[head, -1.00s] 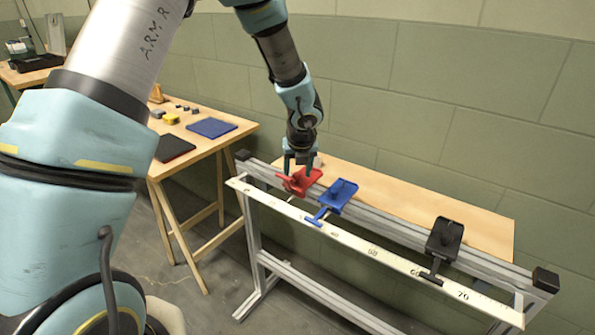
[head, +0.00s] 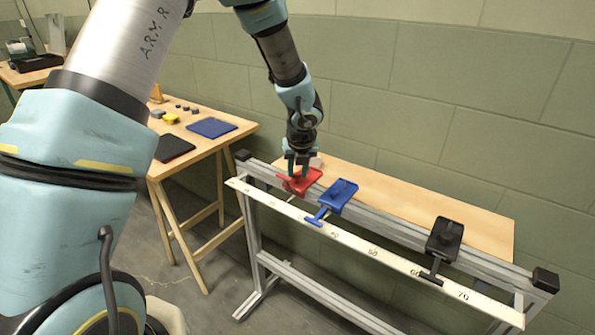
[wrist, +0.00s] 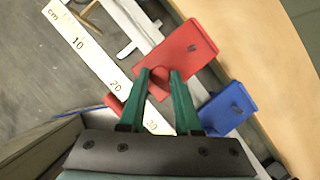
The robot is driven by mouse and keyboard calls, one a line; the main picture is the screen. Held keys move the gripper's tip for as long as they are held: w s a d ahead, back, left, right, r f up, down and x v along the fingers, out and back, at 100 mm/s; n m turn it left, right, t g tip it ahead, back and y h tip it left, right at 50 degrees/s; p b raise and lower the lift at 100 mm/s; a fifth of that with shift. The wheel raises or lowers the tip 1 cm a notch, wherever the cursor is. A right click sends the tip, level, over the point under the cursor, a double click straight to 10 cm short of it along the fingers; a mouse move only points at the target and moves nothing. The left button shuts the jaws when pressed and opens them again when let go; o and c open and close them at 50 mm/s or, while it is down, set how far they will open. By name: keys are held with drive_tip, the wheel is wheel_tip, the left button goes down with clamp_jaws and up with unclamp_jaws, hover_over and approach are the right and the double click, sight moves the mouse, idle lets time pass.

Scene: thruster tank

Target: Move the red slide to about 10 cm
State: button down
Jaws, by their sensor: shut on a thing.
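The red slide (head: 299,181) sits on the rail near the left end of the scale. In the wrist view, the red slide (wrist: 190,55) shows its flat plate, and its red pointer lies over the scale beside the 20 mark, partly hidden by my gripper. My gripper (head: 298,171) comes down on the slide from above. In the wrist view, the green fingers of my gripper (wrist: 160,74) are shut on the slide's red knob. The white scale (head: 345,238) runs along the front of the rail. In the wrist view, the scale (wrist: 92,55) reads cm, 10, 20 and 30.
A blue slide (head: 337,197) sits close to the right of the red one. A black slide (head: 444,238) is far right on the rail (head: 400,229). The rail left of the red slide looks clear. A wooden bench (head: 215,145) with small items stands left.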

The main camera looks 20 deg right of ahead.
idle(0.6)
drive_tip(key=shift+w+a+r, duration=0.1)
drive_tip(key=shift+w+a, duration=0.05)
drive_tip(key=shift+w, duration=0.05)
drive_tip(key=w+a+p, duration=0.6)
drive_tip(key=w, duration=0.5)
drive_tip(key=c, duration=0.6)
unclamp_jaws()
